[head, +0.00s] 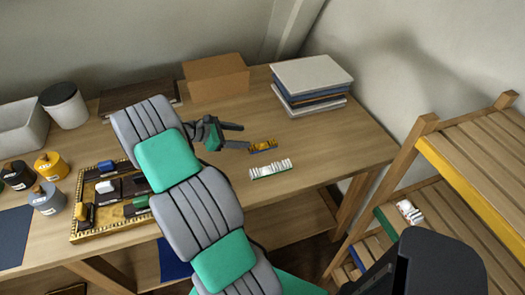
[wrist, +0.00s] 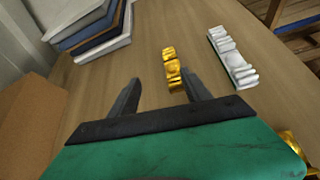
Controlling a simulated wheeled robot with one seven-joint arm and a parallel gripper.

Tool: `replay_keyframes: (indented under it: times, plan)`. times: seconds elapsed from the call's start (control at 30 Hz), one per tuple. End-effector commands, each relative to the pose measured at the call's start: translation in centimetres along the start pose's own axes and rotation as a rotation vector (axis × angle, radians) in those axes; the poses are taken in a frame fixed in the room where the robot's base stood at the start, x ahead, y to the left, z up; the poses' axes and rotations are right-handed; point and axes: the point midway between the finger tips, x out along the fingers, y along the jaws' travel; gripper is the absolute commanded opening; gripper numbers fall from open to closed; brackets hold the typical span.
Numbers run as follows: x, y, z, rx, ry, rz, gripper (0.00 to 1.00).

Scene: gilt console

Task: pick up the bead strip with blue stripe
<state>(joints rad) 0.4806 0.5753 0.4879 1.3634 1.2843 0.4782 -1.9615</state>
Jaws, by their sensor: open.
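A gold bead strip (head: 263,146) lies on the wooden table just beyond my gripper (head: 239,136). In the wrist view the gold strip (wrist: 172,68) lies ahead of my open gripper (wrist: 161,90), its near end between the lines of the two fingers. Nothing is held. A white bead strip (head: 270,169) with a green edge lies nearer the table's front; it also shows in the wrist view (wrist: 232,57), right of the gold one. I cannot make out a blue stripe on either strip. My arm hides part of the table and tray.
A gold-rimmed tray (head: 88,237) with several small blocks stands at left, beside several jars (head: 51,165). A stack of books (head: 312,83) and a cardboard box (head: 216,78) stand at the back. A slatted wooden shelf (head: 480,165) is at right. The table's right end is clear.

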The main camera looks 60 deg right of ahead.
Motion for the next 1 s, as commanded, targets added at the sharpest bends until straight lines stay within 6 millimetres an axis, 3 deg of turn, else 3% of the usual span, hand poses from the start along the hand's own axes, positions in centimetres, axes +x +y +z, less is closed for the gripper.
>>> replay_keyframes:
  times: [0.03, 0.1, 0.6, 0.87, 1.0]
  plan:
    - [1.9, -0.7, -0.2, -0.061, -0.055, -0.029, 0.56]
    - [3.3, -1.4, 0.2, -0.123, -0.106, -0.058, 0.56]
    - [10.6, -2.1, 1.2, -0.159, -0.130, -0.074, 0.56]
    - [11.4, -2.0, 1.1, -0.158, -0.129, -0.070, 0.56]
    - [11.4, -2.1, 1.1, -0.158, -0.129, -0.070, 0.47]
